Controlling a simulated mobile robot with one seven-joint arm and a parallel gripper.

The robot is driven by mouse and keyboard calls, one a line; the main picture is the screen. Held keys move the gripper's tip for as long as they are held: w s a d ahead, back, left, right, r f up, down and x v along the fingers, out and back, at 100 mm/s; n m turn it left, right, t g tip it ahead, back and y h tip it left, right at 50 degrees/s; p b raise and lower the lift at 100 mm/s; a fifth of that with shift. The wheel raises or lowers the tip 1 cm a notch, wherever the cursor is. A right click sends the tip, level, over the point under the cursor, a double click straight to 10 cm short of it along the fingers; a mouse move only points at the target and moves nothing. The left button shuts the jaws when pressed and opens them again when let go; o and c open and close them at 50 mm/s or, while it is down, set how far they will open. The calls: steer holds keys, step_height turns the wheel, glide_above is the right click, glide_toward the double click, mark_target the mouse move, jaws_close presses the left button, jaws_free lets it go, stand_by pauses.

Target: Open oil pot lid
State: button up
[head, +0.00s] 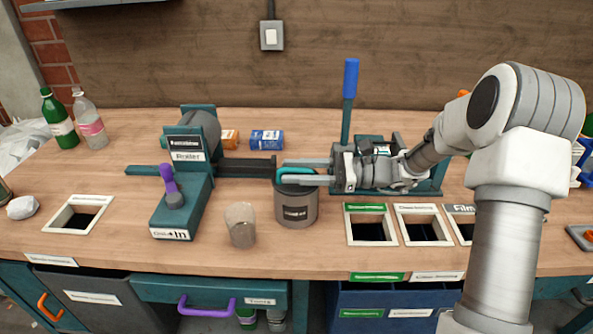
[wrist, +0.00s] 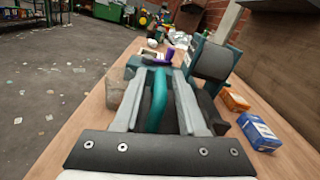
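The oil pot (head: 296,208) is a grey cylinder with a dark label, upright on the bench near its front edge. A teal lid handle (head: 292,171) is at its top; the lid appears to be on the pot. My gripper (head: 284,170) reaches in from the right at the height of the pot's top. Its two fingers lie on either side of the handle. The gripper looks open. The lid's rim is mostly hidden by the fingers.
A clear cup (head: 240,226) stands just left of the pot. A teal machine with a purple lever (head: 169,183) is further left. Framed bin openings (head: 370,228) lie to the right. A blue upright lever (head: 350,80) rises behind my gripper. Blue and orange boxes (head: 266,140) sit behind.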

jaws_close()
stand_by(1.2)
